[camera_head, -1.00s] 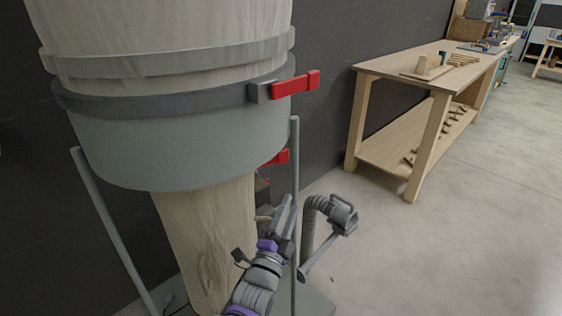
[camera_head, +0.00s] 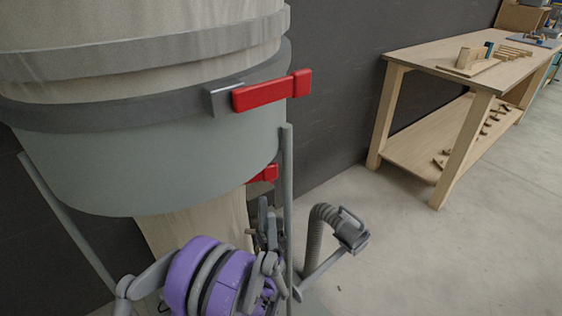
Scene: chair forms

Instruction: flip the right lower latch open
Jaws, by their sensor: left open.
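A red latch handle (camera_head: 272,92) sits on a grey bracket at the lower metal band (camera_head: 120,112) of the drum, on its right side, and sticks out to the right. A second red latch part (camera_head: 264,174) shows lower down, partly hidden behind the drum's lower edge; I cannot tell which one the task names. My left gripper (camera_head: 268,215) is at the lower middle, below the second red part, beyond my purple and grey arm. Its fingers look apart and empty, and it appears clear of both red parts. My right gripper is not in view.
A thin grey post (camera_head: 287,200) stands just right of my left gripper. A ribbed hose with a grey nozzle (camera_head: 350,238) is to its right. A wooden workbench (camera_head: 415,62) stands at the right against the dark wall. The floor at lower right is clear.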

